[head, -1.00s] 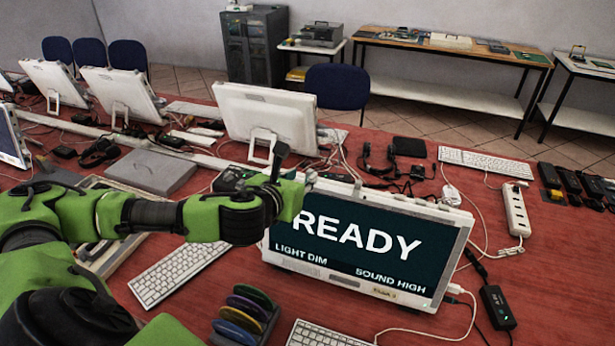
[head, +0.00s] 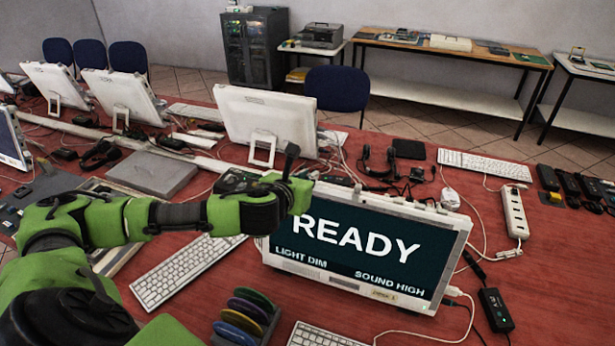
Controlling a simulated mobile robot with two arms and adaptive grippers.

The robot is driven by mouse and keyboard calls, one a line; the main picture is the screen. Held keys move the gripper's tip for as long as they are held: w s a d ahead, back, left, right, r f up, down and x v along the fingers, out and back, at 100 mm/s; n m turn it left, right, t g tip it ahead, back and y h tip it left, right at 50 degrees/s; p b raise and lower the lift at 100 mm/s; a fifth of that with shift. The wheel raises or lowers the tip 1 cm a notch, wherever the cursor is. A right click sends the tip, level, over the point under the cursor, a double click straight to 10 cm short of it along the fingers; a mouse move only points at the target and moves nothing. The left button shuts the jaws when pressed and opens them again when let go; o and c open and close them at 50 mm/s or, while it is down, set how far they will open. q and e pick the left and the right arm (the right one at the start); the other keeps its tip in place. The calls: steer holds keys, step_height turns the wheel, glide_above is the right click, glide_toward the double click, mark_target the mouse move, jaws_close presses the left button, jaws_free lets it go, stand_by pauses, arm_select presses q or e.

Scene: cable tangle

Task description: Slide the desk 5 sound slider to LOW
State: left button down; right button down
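The desk 5 monitor (head: 360,240) is a white-framed screen in the middle of the head view. It reads READY, LIGHT DIM and SOUND HIGH. I cannot make out the sound slider itself. My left gripper (head: 298,166) is at the monitor's upper left corner, in front of part of its top edge. Its dark fingers are small and partly hidden by the green wrist, so I cannot tell whether it is open or shut, or whether it touches the monitor. My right gripper is not in view.
Keyboards (head: 186,270) lie left of and below the monitor. A rack of coloured discs (head: 243,318) stands in front of it. A power strip (head: 515,212), a black adapter (head: 496,310) and loose cables lie to its right. Another white monitor (head: 266,122) stands behind my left gripper.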

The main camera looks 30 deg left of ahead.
arm_select(q)
steer(key=a, duration=0.2)
steer(key=s+a, duration=0.1)
steer(key=a, duration=0.1)
steer(key=shift+a, duration=0.2)
steer(key=shift+d, duration=0.1)
steer(key=c, duration=2.1)
jaws_free()
steer(key=v, duration=1.2)
steer(key=shift+s+f, duration=0.1)
